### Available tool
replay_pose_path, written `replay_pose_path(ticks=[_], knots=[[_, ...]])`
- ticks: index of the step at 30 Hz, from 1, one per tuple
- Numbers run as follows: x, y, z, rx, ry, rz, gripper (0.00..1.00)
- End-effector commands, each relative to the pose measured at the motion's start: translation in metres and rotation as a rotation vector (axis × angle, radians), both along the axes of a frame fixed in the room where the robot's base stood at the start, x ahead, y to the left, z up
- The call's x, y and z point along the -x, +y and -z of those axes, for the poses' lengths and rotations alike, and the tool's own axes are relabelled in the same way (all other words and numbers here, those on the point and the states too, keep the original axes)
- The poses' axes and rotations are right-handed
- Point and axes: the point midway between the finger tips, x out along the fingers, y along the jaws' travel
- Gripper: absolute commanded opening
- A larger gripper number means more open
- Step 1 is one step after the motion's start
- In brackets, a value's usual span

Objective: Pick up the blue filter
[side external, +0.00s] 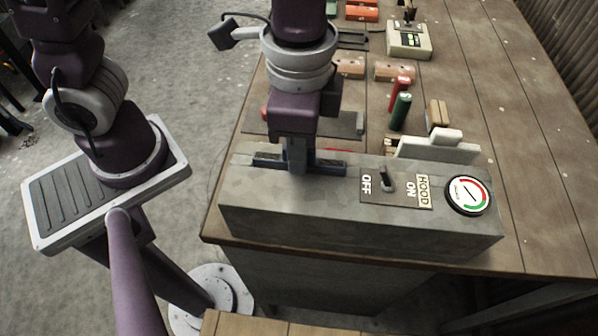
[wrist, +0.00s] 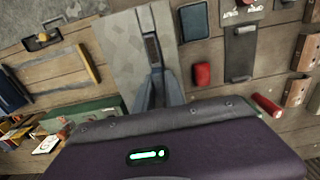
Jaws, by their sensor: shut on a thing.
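The blue filter (side external: 330,168) is a long, low piece lying along the top of the grey hood box (side external: 270,212), at its left end. Part of it shows on each side of my fingers. My gripper (side external: 298,168) points straight down over the filter's middle and is shut on it. In the wrist view my gripper (wrist: 154,92) reaches onto the grey box (wrist: 125,50), where a dark slot-like strip (wrist: 152,48) shows beyond the fingertips. Whether the filter is seated in or clear of the box cannot be told.
The box carries an OFF/ON hood switch (side external: 388,184) and a round gauge (side external: 468,195). Behind it stand a green cylinder (side external: 400,111), a red cylinder (side external: 398,90) and a pale block (side external: 438,150). The wooden table (side external: 520,150) is clear at the right.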

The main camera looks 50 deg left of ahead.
Motion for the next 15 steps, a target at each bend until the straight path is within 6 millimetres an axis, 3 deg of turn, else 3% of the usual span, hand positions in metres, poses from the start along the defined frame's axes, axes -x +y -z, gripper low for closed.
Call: replay_pose_path(ticks=[8,11,15], knots=[[0.000,0.000,-0.004,0.001,-0.001,0.000,0.00],[-0.001,-0.001,-0.016,0.004,-0.004,-0.001,0.00],[-0.001,-0.001,-0.046,0.004,-0.006,-0.001,0.00]])
